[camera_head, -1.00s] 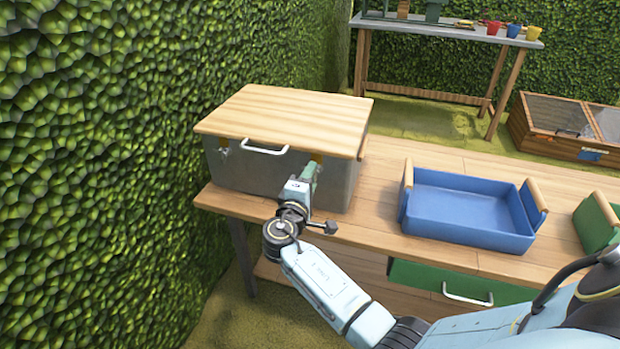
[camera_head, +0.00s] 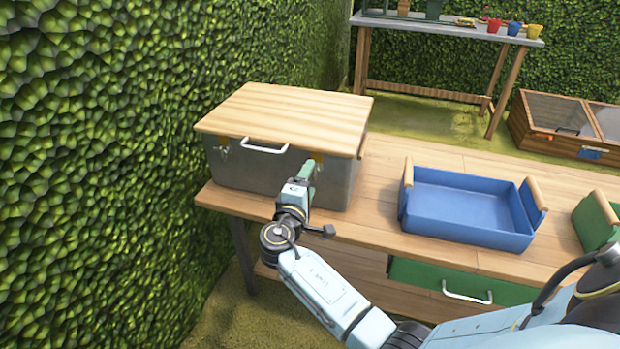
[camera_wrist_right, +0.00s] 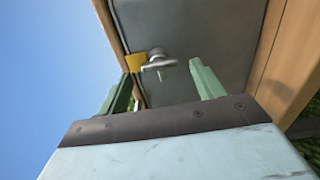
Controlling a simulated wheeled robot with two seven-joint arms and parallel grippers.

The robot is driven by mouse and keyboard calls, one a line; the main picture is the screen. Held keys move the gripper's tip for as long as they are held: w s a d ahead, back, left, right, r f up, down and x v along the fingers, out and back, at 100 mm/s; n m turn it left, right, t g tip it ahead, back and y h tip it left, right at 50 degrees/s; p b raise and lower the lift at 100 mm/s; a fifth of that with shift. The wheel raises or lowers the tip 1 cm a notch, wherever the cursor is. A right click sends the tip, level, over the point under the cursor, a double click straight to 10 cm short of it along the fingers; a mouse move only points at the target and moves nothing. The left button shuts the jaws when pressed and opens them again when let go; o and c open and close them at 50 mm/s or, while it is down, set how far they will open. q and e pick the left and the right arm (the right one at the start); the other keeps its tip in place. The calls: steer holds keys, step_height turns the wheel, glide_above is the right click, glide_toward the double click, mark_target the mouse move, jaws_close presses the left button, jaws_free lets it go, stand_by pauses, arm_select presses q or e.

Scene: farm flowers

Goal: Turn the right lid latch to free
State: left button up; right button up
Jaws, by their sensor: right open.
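A grey metal box (camera_head: 255,172) with a pale wooden lid (camera_head: 285,117) stands at the left end of the wooden bench. The lid is down and has a white handle (camera_head: 264,148) on its front edge. The right latch shows in the right wrist view as a silver lever (camera_wrist_right: 158,66) beside a yellow plate (camera_wrist_right: 135,62); in the head view only the yellow plate (camera_head: 317,157) shows. My right gripper (camera_wrist_right: 160,88) is open, its green fingers on either side of the latch and short of it. The left latch (camera_head: 223,146) is on the box's front. My left gripper is out of view.
A blue tray (camera_head: 465,205) with wooden handles sits to the right on the bench (camera_head: 375,190). A green container (camera_head: 597,222) is at the right edge. A green drawer (camera_head: 420,275) is below. A hedge (camera_head: 110,150) stands close on the left.

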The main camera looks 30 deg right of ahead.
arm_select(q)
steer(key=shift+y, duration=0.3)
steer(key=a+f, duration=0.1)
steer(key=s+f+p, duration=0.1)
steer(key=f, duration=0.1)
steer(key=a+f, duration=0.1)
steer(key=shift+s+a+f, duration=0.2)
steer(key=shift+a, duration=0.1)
arm_select(e)
steer(key=v, duration=1.2)
steer(key=shift+w, duration=0.1)
